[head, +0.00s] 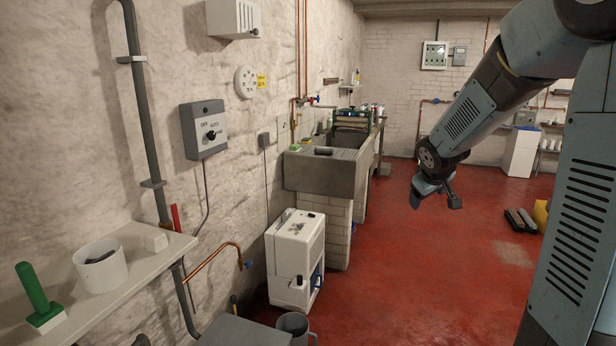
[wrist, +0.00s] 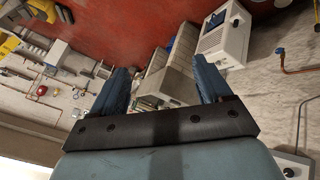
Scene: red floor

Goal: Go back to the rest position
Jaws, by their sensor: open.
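My gripper (head: 434,197) hangs at the end of my arm on the right side of the head view, in the air over the red floor. It points downward and is well clear of the stone sink. In the wrist view my gripper (wrist: 160,82) shows two blue fingers spread apart with nothing between them but the distant room. The wrist view is tilted, with the red floor at its top.
A stone sink (head: 325,172) stands along the left wall, with a white appliance (head: 295,255) before it. A shelf (head: 150,262) at left holds a white tub (head: 101,268) and a green-handled tool (head: 36,292). The red floor (head: 430,290) in the middle is free.

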